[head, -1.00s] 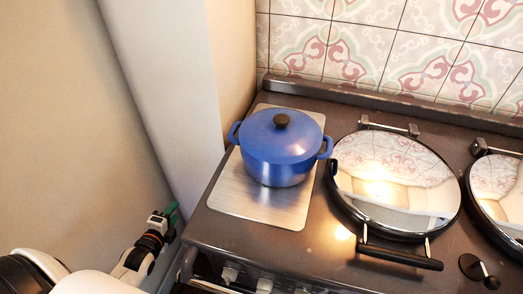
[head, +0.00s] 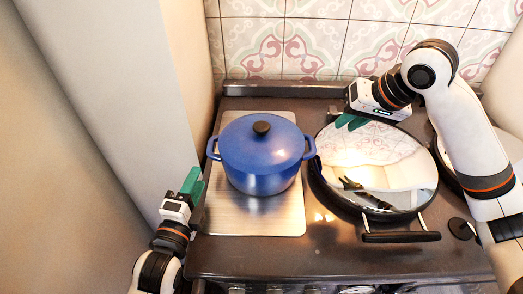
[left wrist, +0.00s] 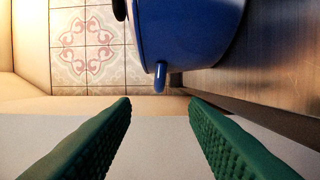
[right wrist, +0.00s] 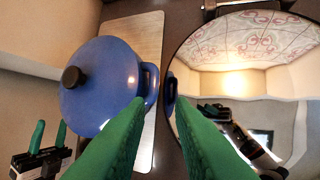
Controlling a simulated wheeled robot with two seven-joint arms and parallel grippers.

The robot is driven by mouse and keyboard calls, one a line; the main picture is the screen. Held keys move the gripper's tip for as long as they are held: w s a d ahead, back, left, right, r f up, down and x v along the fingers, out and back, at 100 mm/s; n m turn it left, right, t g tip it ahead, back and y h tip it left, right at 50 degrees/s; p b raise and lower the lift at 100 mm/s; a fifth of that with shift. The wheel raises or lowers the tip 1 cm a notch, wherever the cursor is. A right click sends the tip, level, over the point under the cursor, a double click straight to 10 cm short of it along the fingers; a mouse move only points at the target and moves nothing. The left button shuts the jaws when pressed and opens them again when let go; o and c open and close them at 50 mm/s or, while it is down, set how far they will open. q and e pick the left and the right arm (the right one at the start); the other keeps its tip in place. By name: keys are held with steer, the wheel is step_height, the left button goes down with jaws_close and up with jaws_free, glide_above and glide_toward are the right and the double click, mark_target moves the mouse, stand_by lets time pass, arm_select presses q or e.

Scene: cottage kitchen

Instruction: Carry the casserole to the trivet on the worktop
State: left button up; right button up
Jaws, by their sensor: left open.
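The blue casserole (head: 261,160), lid on with a dark knob, stands upright on a brushed metal plate (head: 250,220). Its two side handles point left and right. My left gripper (head: 194,180) is open, just left of the casserole and apart from it. In the left wrist view the left handle (left wrist: 160,78) lies ahead, between the fingertips in the picture. My right gripper (head: 352,122) is open and empty, right of the casserole over the round lid. In the right wrist view the right handle (right wrist: 150,82) is near the left fingertip. I see no trivet.
A shiny domed hob lid (head: 375,165) with a black bar handle (head: 400,237) is right of the casserole, and another is partly behind my right arm. A wall (head: 120,90) stands close on the left. The tiled wall (head: 300,45) closes the back. The stove's front strip is clear.

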mark_target(209, 155)
steer(key=shift+s+a, duration=0.25)
steer(key=shift+a, duration=0.25)
arm_select(q)
steer(key=shift+d, duration=0.1)
steer(key=shift+w, duration=0.3)
steer(key=w, duration=0.3)
steer(key=w+d, duration=0.1)
steer(key=w, duration=0.7)
steer(key=shift+w+d, duration=0.15)
steer(key=shift+d, duration=0.15)
arm_select(e)
steer(key=x, duration=1.2)
steer(key=shift+s+f, duration=0.15)
arm_select(q)
steer(key=c, duration=0.5)
arm_select(e)
jaws_close()
arm_select(q)
jaws_close()
